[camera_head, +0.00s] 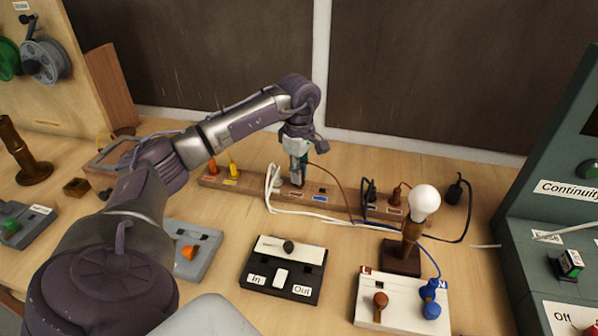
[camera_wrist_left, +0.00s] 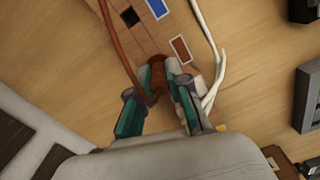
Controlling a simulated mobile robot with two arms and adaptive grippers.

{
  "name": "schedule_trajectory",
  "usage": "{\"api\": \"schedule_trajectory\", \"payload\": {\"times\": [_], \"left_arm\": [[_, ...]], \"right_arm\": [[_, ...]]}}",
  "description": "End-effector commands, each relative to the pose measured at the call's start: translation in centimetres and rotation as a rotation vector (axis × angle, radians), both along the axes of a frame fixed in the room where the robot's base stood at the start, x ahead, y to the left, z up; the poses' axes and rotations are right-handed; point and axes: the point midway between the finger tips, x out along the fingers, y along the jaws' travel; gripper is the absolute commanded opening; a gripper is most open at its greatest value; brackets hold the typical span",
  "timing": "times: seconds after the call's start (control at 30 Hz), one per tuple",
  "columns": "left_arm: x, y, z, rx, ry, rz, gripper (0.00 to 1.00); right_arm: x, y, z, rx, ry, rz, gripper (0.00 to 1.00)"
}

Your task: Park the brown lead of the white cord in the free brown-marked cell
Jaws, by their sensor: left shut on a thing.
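My left gripper (camera_head: 298,181) reaches down to the wooden terminal strip (camera_head: 255,187). In the left wrist view its fingers (camera_wrist_left: 160,88) are shut on the brown lead's plug (camera_wrist_left: 157,72), beside a brown label (camera_wrist_left: 181,50). The brown lead (camera_head: 333,178) arcs away to the right; its wire also shows in the wrist view (camera_wrist_left: 109,35). I cannot tell whether the plug's tip is inside a cell. A dark open cell (camera_wrist_left: 131,17) lies beside the blue label (camera_wrist_left: 157,8). The white cord (camera_head: 300,212) runs along the strip's front. My right gripper is out of view.
Orange (camera_head: 213,167) and yellow (camera_head: 233,169) plugs stand at the strip's left. Black leads (camera_head: 369,192) sit right of centre. A bulb lamp (camera_head: 424,200), an In/Out switch box (camera_head: 284,270) and a white terminal block (camera_head: 402,303) stand in front. A green tester (camera_head: 555,220) is at right.

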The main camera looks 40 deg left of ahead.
Motion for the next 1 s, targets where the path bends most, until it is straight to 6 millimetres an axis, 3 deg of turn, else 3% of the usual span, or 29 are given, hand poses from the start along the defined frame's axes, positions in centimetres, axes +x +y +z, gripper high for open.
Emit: {"api": "schedule_trajectory", "payload": {"times": [0.9,0.93,1.0], "left_arm": [[0.0,0.0,-1.1,0.0,0.0,0.0,0.0],[0.0,0.0,-1.0,0.0,0.0,0.0,0.22],[0.0,0.0,-1.0,0.0,0.0,0.0,0.34]], "right_arm": [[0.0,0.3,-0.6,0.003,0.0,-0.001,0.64],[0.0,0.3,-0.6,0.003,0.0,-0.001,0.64],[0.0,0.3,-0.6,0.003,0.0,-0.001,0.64]]}}
